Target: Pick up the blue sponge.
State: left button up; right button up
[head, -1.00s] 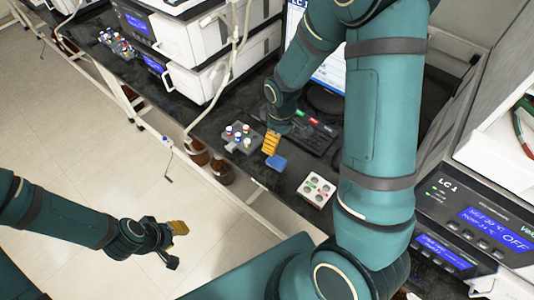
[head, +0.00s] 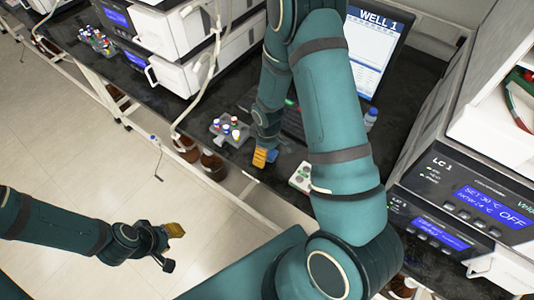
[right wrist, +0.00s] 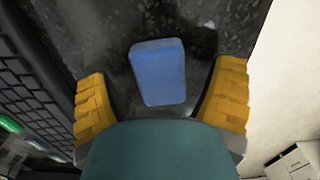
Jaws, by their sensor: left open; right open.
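The blue sponge (right wrist: 158,72) lies on the dark bench top, between and just ahead of my right gripper's two yellow fingers in the right wrist view. In the head view only a small part of the sponge (head: 271,154) shows behind the finger. My right gripper (head: 264,158) is open above the bench near its front edge; its fingers also show in the right wrist view (right wrist: 165,105), with gaps on both sides of the sponge. My left gripper (head: 171,246) is open and empty, out over the floor at lower left.
A grey rack with capped vials (head: 230,131) stands left of my right gripper. A white vial tray (head: 301,177) is to its right, partly hidden by my arm. A dark keyboard (right wrist: 38,85) lies left of the sponge. Brown bottles (head: 213,164) stand below the bench edge.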

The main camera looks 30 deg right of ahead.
jog(key=shift+f, duration=0.25)
jog(key=c, duration=1)
jog(key=shift+o, duration=0.2)
jog(key=shift+r, duration=0.15)
notch_tip(320, 180, up, 10)
jog(key=shift+f+p, duration=0.1)
jog(key=shift+p, duration=0.85)
jog(key=shift+o, duration=0.8)
jog(key=c, duration=0.3)
jog(key=shift+c, duration=0.2)
